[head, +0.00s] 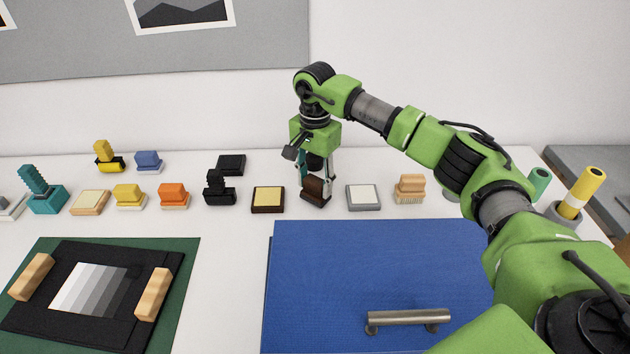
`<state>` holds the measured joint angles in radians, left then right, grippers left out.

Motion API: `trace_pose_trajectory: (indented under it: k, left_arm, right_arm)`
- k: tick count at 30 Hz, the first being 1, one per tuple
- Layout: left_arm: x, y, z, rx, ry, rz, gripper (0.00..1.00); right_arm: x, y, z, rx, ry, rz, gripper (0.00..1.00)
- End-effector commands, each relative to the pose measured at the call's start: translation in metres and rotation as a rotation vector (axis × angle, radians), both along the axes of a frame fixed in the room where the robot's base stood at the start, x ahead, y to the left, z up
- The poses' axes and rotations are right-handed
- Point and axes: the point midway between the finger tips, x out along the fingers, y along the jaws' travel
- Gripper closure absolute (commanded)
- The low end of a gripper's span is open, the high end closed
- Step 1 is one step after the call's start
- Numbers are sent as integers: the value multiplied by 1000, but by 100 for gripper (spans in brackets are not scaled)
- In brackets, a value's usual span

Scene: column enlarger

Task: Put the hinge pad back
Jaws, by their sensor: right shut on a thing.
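My right gripper (315,180) points down at the back of the white table and is shut on a dark brown block (316,192). The block looks tilted, at or just above the table top; I cannot tell if it touches. The fingers hide part of it. No label shows which thing is the hinge pad. A dark brown square pad with a cream top (268,200) lies just left of the held block. A grey pad with a pale top (364,197) lies just right of it. My left gripper is not in view.
Several pads, blocks and brushes stand in a row, among them an orange block (174,194), a black one (218,188) and a wooden brush (410,188). A blue board (370,265) with a metal handle (408,318) lies in front. A black easel (165,268) lies left.

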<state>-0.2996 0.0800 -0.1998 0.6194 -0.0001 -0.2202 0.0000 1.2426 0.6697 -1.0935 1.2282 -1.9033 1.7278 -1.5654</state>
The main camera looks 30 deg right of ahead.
Motion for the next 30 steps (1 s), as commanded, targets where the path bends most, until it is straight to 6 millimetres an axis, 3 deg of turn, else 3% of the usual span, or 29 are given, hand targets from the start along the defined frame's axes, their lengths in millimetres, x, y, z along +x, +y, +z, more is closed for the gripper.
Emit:
trace_pose_trajectory:
  k: [30]
  left_arm:
    - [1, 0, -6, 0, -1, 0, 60]
  right_arm:
    - [0, 0, -8, 0, 0, 0, 90]
